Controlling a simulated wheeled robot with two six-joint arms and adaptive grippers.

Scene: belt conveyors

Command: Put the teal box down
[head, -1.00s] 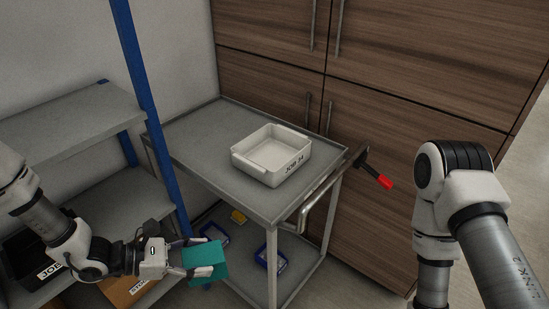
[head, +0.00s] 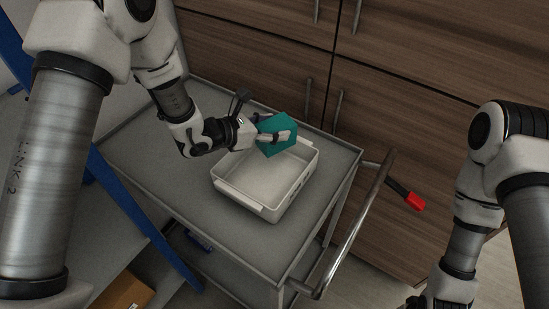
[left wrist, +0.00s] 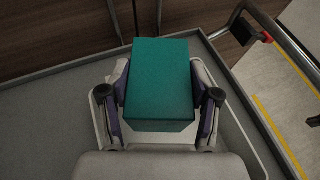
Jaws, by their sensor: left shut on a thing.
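The teal box (head: 277,134) is held by my left gripper (head: 274,136), which is shut on it. The box's exact height over the tray is hard to tell. My right arm stands at the right of the head view; its fingertips are not in view.
The grey cart top (head: 330,160) has free room around the tray. A cart handle (head: 355,225) runs along its right side. Wooden cabinets (head: 430,130) stand behind, and a blue post (head: 130,215) is at the left.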

